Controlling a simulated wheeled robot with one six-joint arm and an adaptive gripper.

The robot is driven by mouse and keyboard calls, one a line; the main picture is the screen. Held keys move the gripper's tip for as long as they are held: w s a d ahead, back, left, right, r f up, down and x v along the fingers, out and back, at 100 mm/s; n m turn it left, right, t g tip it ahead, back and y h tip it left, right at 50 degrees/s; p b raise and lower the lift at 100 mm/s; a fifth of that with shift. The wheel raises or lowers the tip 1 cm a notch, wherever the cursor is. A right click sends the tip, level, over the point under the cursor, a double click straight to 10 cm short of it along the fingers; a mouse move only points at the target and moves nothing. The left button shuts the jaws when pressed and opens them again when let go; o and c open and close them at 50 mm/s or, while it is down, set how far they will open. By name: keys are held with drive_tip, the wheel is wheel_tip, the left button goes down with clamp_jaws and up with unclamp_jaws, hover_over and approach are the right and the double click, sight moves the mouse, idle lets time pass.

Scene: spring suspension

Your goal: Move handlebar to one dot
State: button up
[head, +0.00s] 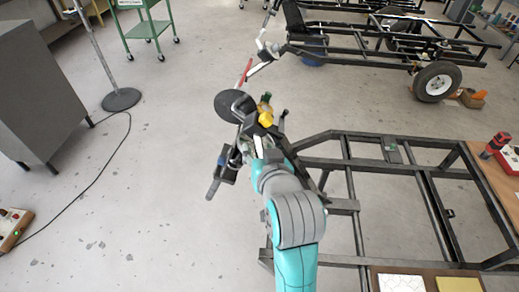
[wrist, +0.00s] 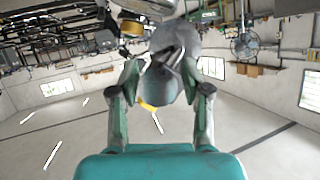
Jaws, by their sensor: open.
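The handlebar assembly stands near the middle of the head view, at the front of the black frame. Its dark grip (head: 214,187) points down and to the left, and a round black disc (head: 229,104) sits above it. Much of the assembly is hidden by my teal and grey arm. My gripper (wrist: 160,78) is open in the wrist view, with a grey rounded part (wrist: 160,80) showing between its fingers; I cannot tell if they touch it. A small yellow piece (head: 265,113) shows beside the arm's end in the head view. I cannot make out a dot.
A black tubular frame (head: 352,190) fills the right side. A wooden bench (head: 492,185) with a red tool (head: 494,146) is at far right. A wheeled frame (head: 375,52) stands behind. A grey cabinet (head: 38,90) and a stand base (head: 121,99) are left; the floor between is mostly clear, crossed by a cable.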

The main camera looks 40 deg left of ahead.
drive_tip(key=shift+w+a+f, duration=0.1)
drive_tip(key=shift+w+a, duration=0.05)
drive_tip(key=shift+a, duration=0.05)
clamp_jaws()
drive_tip(key=shift+r+n+h, duration=0.4)
drive_tip(key=shift+r, duration=0.2)
unclamp_jaws()
drive_tip(key=shift+f, duration=0.1)
